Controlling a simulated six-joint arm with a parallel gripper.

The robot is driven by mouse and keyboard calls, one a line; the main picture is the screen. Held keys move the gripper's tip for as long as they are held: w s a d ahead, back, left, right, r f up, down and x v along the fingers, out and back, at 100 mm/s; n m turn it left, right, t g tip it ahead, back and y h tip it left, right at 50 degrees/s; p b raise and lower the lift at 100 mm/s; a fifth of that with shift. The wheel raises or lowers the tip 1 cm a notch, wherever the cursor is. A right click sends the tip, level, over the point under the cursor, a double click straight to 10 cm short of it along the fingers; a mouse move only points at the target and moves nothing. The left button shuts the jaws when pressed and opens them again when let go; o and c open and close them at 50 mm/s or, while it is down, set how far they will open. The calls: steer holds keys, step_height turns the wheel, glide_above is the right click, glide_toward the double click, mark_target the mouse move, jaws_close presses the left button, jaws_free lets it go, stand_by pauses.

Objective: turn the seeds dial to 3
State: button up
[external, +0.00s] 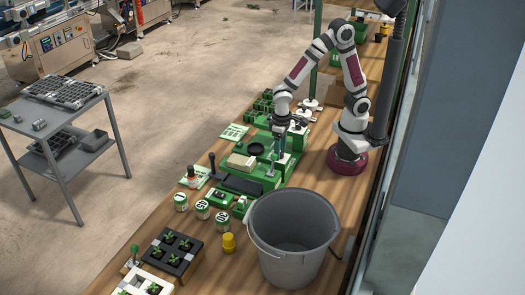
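A green seeder machine (226,168) stands on the wooden bench, with a black round part (256,149), a beige block (241,161) and a black lever (212,162) on it. I cannot make out which part is the seeds dial, nor any dial reading. My gripper (279,152) points down over the right part of the machine, to the right of the black round part. Its fingers are too small and too merged with the parts behind to tell whether they are open or touching anything.
A large grey bucket (293,240) stands at the front right. Green-and-white labelled cans (203,209), a yellow pot (229,243) and a black seedling tray (172,250) sit front left. A grey cart (60,150) stands left of the bench.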

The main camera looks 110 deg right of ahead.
steer(key=shift+r, duration=0.1)
step_height(320, 180, up, 16)
steer(key=shift+f, duration=0.2)
steer(key=shift+s, duration=0.1)
steer(key=s+a+f+n+y, duration=0.1)
steer(key=s+a+f, duration=0.1)
steer(key=s, duration=0.6)
steer(key=s+a+f+n, duration=0.2)
steer(key=s+a+f, duration=0.1)
steer(key=s, duration=0.5)
steer(key=shift+s+f+y, duration=0.25)
steer(key=shift+s+y, duration=0.15)
steer(key=shift+d, duration=0.1)
